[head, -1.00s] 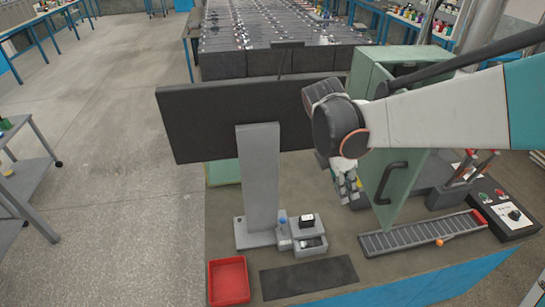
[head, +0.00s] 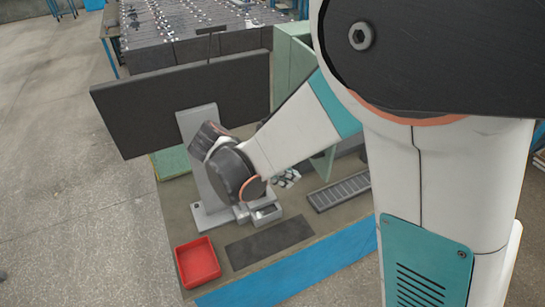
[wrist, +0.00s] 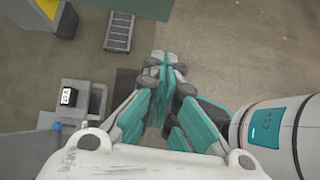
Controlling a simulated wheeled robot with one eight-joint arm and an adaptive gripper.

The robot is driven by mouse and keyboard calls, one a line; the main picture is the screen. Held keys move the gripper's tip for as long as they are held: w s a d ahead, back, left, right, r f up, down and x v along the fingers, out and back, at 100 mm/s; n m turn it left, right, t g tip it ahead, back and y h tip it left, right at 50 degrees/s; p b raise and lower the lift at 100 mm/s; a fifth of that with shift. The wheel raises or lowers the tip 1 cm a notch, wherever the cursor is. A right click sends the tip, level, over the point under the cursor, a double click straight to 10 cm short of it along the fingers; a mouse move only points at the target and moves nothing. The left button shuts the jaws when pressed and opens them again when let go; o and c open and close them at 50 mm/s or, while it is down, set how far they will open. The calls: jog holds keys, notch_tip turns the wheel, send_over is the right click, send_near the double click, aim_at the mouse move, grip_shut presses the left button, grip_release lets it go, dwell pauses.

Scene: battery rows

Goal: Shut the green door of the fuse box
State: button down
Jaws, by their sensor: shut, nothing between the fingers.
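The pale green fuse box (head: 287,55) stands at the back of the bench in the head view, partly behind my arm. Its green door (head: 323,163) stands open, swung out over the bench; my arm covers much of it and its handle is hidden. My gripper (head: 288,178) is low over the bench, left of the door's lower part, with its fingers together and empty. The wrist view shows the closed fingertips (wrist: 164,66) above the bench, with a pale green strip (wrist: 148,8), probably the door, beyond them at the top. I see no contact with the door.
A dark panel (head: 185,100) on a grey stand (head: 198,165) rises left of my arm. A red bin (head: 198,262), a black mat (head: 268,244) and a slotted grey tray (head: 340,190) lie on the bench. A small grey holder (wrist: 82,98) is left of my fingers.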

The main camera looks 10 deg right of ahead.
jog(key=w+d+f, duration=0.2)
jog(key=d+f, duration=0.2)
jog(key=d, duration=0.4)
jog(key=shift+w+b, duration=0.15)
jog(key=shift+b, duration=0.25)
jog(key=shift+f, duration=0.1)
